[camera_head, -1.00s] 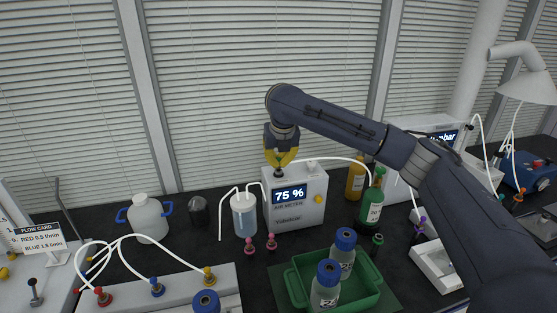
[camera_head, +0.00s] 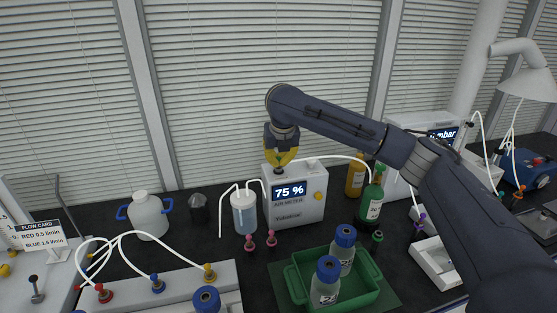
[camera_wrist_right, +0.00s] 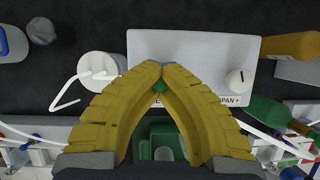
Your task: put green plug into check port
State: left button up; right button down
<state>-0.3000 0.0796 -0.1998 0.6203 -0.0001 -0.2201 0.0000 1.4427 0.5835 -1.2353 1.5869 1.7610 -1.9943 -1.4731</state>
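The air meter (camera_head: 297,206) is a white box reading 75 % at the middle of the bench. My right gripper (camera_head: 281,160) has yellow fingers and points down at the meter's top left. Its fingertips (camera_wrist_right: 161,72) are nearly together with the green plug (camera_wrist_right: 160,86) between them; a bit of green also shows there in the head view. A small dark fitting (camera_head: 279,170) sits under the fingertips on the meter top. I cannot tell whether it is the check port or how deep the plug sits, as the fingers cover it. My left gripper is out of view.
A white hose arches from behind the gripper to the right, near a green bottle (camera_head: 372,205). A wash bottle (camera_head: 243,214) with tubes stands just left of the meter.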

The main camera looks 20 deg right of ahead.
jog(key=c, duration=1.5)
grip_release()
jog(key=v, duration=1.2)
jog(key=shift+r, duration=0.1)
